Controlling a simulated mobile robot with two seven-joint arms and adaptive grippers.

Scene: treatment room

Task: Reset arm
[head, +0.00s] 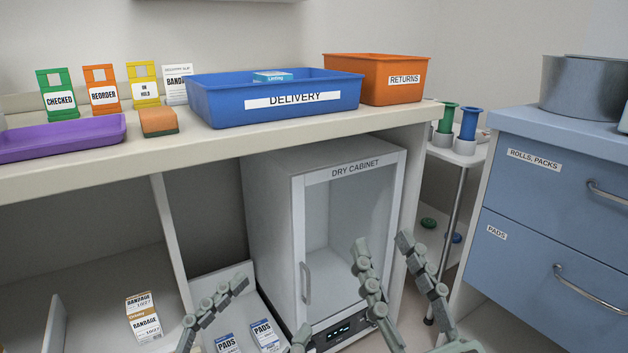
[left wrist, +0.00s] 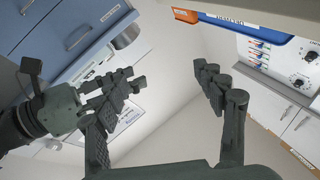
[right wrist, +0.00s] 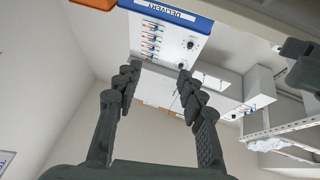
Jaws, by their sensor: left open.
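My left gripper (head: 270,306) is low in the head view, in front of the lower shelf and the dry cabinet's left side. Its fingers stand apart with nothing between them, as the left wrist view also shows (left wrist: 168,76). My right gripper (head: 382,242) is in front of the dry cabinet's right edge, with its fingers pointing up. Its fingers are spread and empty in the right wrist view (right wrist: 158,72). Both grippers appear below the counter top in the head view and hold nothing.
The counter (head: 215,146) carries a blue DELIVERY tray (head: 225,109), an orange RETURNS bin (head: 357,72) and a purple tray (head: 60,144). Below it stands the closed dry cabinet (head: 270,215). Blue drawers (head: 535,200) stand at right. Bandage and pad packs (head: 143,318) lie low at left.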

